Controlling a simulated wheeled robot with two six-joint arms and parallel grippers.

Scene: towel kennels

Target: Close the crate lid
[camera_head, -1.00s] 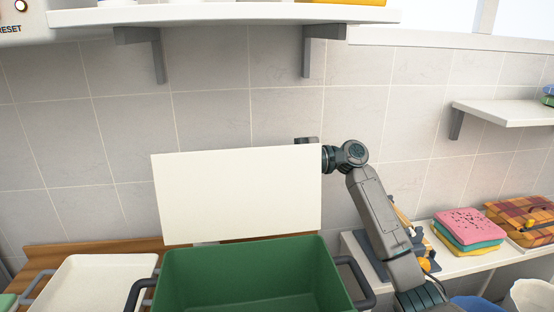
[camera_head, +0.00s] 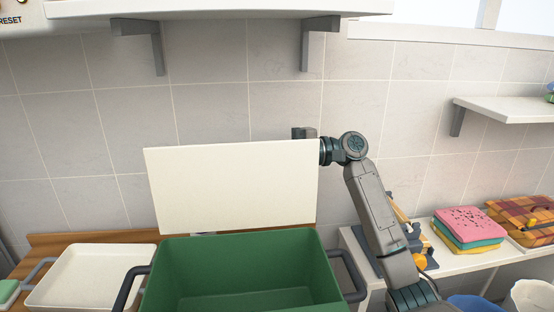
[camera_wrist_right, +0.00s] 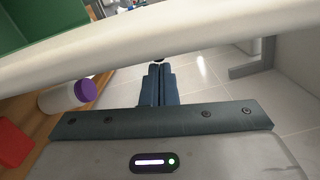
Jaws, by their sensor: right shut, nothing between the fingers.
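The green crate (camera_head: 160,280) stands open at the bottom middle of the head view, with dark handles at its sides. Its cream lid (camera_head: 232,188) stands nearly upright at the crate's back edge. My right arm comes in from the right. Part of my right gripper (camera_head: 304,132) shows above the lid's top right corner; the rest is hidden behind the lid. In the right wrist view the fingers (camera_wrist_right: 158,82) are shut and empty, and the pale lid edge (camera_wrist_right: 150,52) crosses close to them. I cannot tell whether they touch. My left gripper is not in view.
A cream tray (camera_head: 90,275) sits left of the crate on a wooden surface. Folded towels (camera_head: 468,228) lie on a white table at right. A shelf (camera_head: 220,12) is above. A white bottle with a purple cap (camera_wrist_right: 70,96) shows in the wrist view.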

